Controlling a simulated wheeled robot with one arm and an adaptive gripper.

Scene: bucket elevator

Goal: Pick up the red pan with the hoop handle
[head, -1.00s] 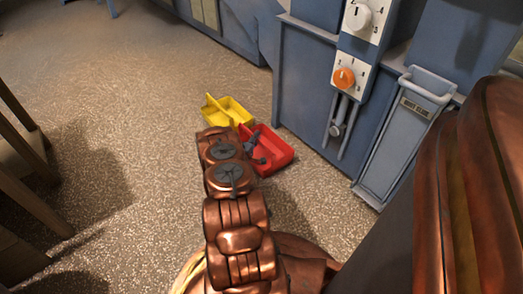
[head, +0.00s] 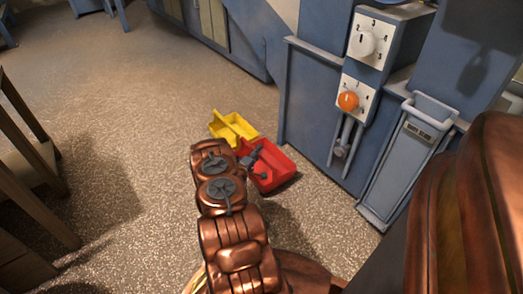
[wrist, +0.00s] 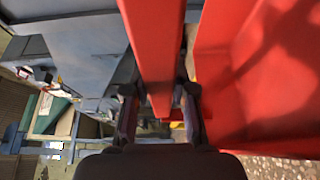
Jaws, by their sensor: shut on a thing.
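The red pan (head: 275,177) is at the foot of the blue cabinet in the head view, beside a yellow pan (head: 239,122). My gripper (head: 253,157) is at the red pan, partly hidden by my arm. In the wrist view, the red pan's wide body (wrist: 265,75) fills the right side. Its red handle bar (wrist: 155,45) runs down between the two fingers of my gripper (wrist: 160,105), which are shut on it. I cannot tell whether the pan touches the floor.
The blue cabinet (head: 310,110) with a white dial (head: 366,44) and an orange knob (head: 348,101) stands close behind and right of the pan. A blue bin-like chute (head: 405,165) is further right. Wooden furniture (head: 35,195) stands at left. Speckled floor (head: 130,130) is open between.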

